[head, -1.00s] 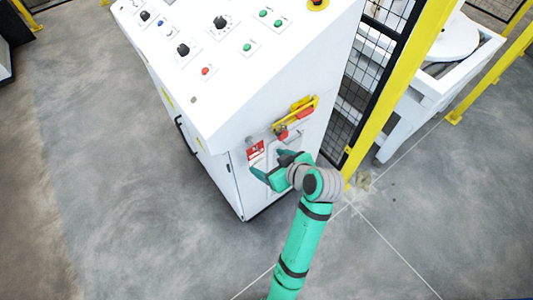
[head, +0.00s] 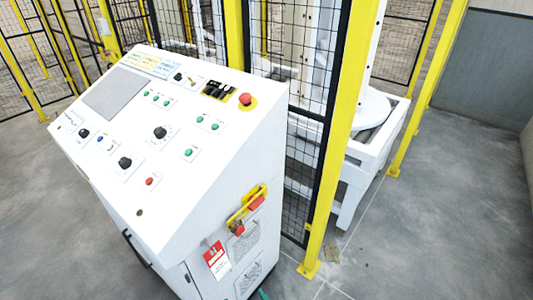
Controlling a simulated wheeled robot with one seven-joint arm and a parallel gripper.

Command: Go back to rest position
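My gripper is out of view in the head view; only a small sliver of my green arm shows at the bottom edge, below the cabinet. The white control cabinet (head: 190,235) stands in the middle with a sloped panel of buttons and knobs. On its right side is a yellow handle-like fitting with red parts (head: 247,208). A red and white tag (head: 216,260) hangs below it, beside printed labels (head: 248,262).
A yellow post (head: 345,120) and black mesh fence (head: 285,130) stand close to the cabinet's right and back. A white machine with a round turntable (head: 372,108) is behind the fence. Grey floor (head: 440,220) is clear at the right.

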